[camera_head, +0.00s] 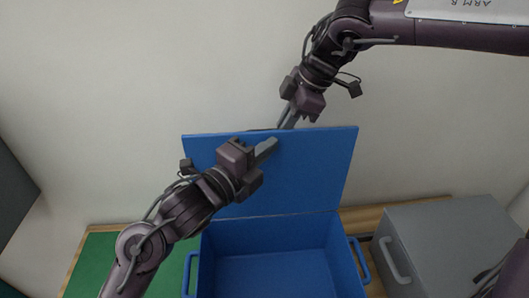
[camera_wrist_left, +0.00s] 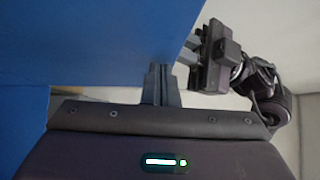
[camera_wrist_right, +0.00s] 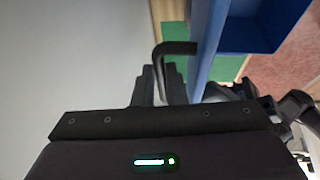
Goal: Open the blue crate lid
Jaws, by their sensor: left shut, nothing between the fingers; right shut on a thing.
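The blue crate (camera_head: 270,240) stands open, and the visible part inside looks empty. Its blue lid (camera_head: 310,170) stands raised at the back, roughly upright; it also shows in the left wrist view (camera_wrist_left: 100,50) and nearly edge-on in the right wrist view (camera_wrist_right: 208,45). My right gripper (camera_head: 285,122) is at the lid's top edge, shut on the dark lid handle (camera_wrist_right: 178,47) on the lid's back side. My left gripper (camera_head: 268,149) is shut and empty in front of the lid's inner face; its closed fingers (camera_wrist_left: 160,85) look close to the lid. I cannot tell whether they touch.
A grey box (camera_head: 445,240) with a handle stands right of the crate. A green mat (camera_head: 110,255) lies to the left on the wooden counter (camera_head: 362,215). A pale wall (camera_head: 110,100) is behind the lid. My two grippers are close together at the lid's upper edge.

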